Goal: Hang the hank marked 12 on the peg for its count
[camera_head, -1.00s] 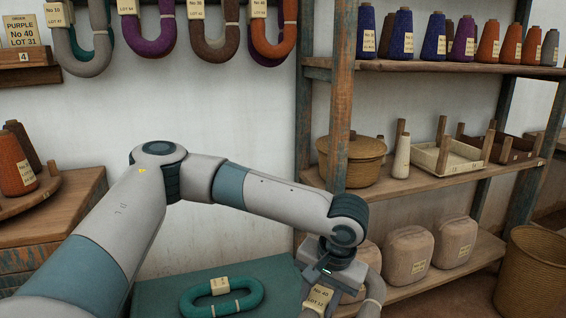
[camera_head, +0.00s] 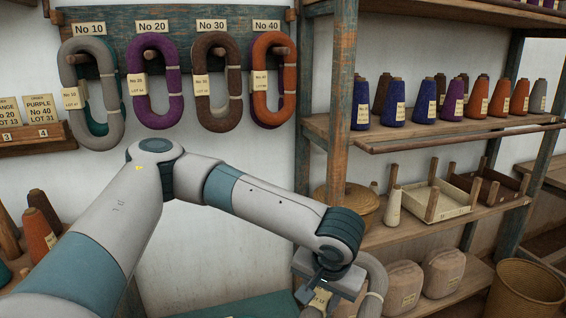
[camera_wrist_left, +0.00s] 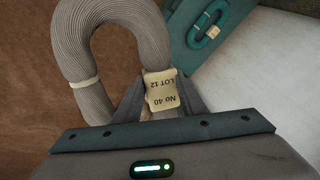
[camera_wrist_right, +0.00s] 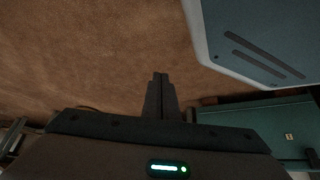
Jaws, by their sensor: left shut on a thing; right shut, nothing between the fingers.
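A grey hank (camera_head: 374,285) hangs from my left gripper (camera_head: 320,292). In the left wrist view the hank (camera_wrist_left: 82,50) shows its cream tag (camera_wrist_left: 160,91), upside down, reading No 40, LOT 12. The left fingers (camera_wrist_left: 160,98) are shut on the hank at the tag. The peg board (camera_head: 205,14) on the wall has plates No 10, No 20, No 30 and No 40 (camera_head: 266,25). An orange hank (camera_head: 263,80) with a purple one behind it hangs on the No 40 peg (camera_head: 278,51). My right gripper (camera_wrist_right: 160,78) is shut and empty, over brown floor.
Grey, purple (camera_head: 140,85) and brown (camera_head: 209,88) hanks fill the other pegs. A shelf rack (camera_head: 343,100) with cones, a basket and wrapped bundles stands right of the board. A green hank (camera_wrist_left: 208,27) lies below. Open wall lies under the hanging hanks.

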